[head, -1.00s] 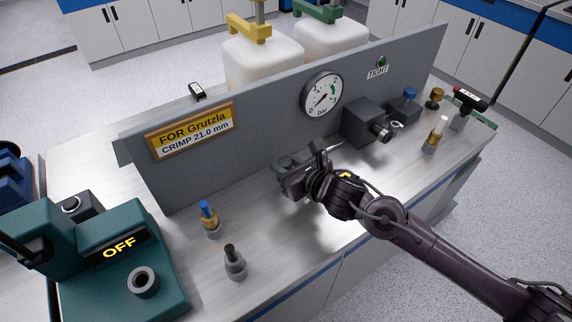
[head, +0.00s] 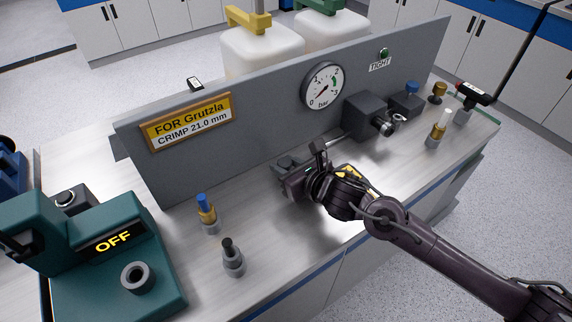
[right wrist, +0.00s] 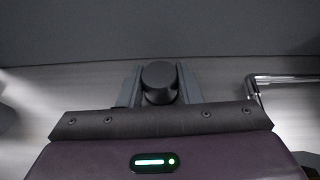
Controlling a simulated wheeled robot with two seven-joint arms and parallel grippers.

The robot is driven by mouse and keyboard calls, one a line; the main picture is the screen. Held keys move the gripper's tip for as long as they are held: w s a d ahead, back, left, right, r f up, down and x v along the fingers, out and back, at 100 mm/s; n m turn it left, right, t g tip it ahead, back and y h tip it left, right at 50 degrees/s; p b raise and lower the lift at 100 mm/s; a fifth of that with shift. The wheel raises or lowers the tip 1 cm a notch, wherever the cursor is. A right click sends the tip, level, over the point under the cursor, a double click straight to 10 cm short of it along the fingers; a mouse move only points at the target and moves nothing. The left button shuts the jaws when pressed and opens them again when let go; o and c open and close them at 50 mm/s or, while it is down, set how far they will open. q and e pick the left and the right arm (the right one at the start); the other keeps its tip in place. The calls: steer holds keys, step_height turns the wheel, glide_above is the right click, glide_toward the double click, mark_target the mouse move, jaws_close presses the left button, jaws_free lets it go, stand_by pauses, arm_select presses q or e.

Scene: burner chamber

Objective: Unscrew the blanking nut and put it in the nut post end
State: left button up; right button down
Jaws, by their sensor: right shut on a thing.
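My right gripper (head: 290,178) is low over the bench, close to the front of the grey panel. In the right wrist view its two grey fingers are shut on a dark, round-ended piece (right wrist: 158,82), which looks like the blanking nut. Whether it is still on a thread is hidden. In the head view the gripper covers the piece. A bent metal tube (right wrist: 256,88) shows to its right in the wrist view. I cannot tell which fitting is the nut post end. My left gripper is not in view.
The grey panel (head: 270,129) carries a pressure gauge (head: 323,86). A dark valve block (head: 365,115) stands right of the gripper. A blue-topped fitting (head: 206,212) and a black-topped fitting (head: 232,258) stand on the left, beside a green crimper (head: 150,290). The bench front is clear.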

steer(key=shift+f, duration=0.2)
steer(key=c, duration=0.9)
jaws_free()
steer(key=shift+c, duration=0.2)
